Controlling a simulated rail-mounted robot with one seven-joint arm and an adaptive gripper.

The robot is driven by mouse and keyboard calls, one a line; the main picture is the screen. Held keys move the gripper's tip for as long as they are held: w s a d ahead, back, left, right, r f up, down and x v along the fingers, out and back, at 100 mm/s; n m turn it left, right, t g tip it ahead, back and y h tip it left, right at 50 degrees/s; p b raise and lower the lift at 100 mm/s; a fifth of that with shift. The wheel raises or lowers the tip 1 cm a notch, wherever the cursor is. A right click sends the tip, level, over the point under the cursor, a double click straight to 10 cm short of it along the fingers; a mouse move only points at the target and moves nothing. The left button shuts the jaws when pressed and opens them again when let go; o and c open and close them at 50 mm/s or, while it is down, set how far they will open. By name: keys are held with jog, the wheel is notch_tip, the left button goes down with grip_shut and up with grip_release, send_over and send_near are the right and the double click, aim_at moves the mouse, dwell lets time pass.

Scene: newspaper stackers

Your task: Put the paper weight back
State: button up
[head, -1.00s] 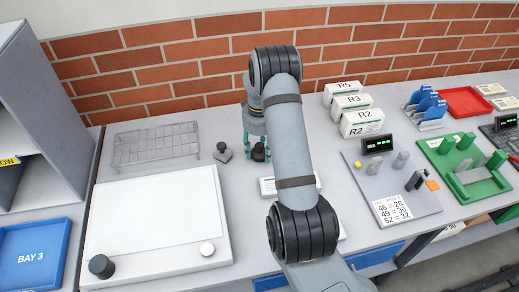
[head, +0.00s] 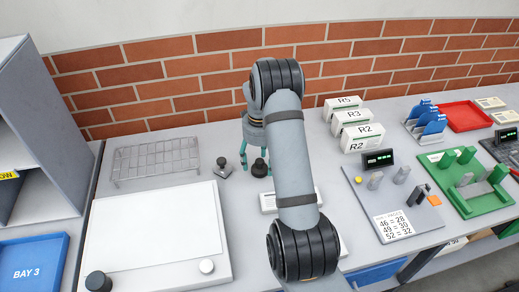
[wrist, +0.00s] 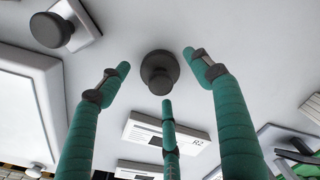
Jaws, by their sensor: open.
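A black round-knobbed weight (head: 260,168) stands upright on the grey table; it also shows in the wrist view (wrist: 160,72). My gripper (head: 254,162) is open, its three teal fingers spread around and above this weight. In the wrist view the fingertips (wrist: 158,66) stand apart from the knob on several sides, with nothing held. A second dark knob (head: 223,162) on a small grey metal plate stands to the left, seen at the upper left in the wrist view (wrist: 49,29). I cannot tell which of the two the task means.
A wire rack (head: 156,160) stands behind a white board (head: 145,225) with a dark knob. White labelled blocks (head: 352,122) stand right of my arm. A white label card (wrist: 165,137) lies near the weight. A brick wall bounds the back.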

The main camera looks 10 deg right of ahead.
aim_at(259, 162)
jog(key=r+b, duration=0.1)
jog(key=r, duration=0.9)
jog(key=shift+s, duration=0.2)
jog(key=shift+a, duration=0.1)
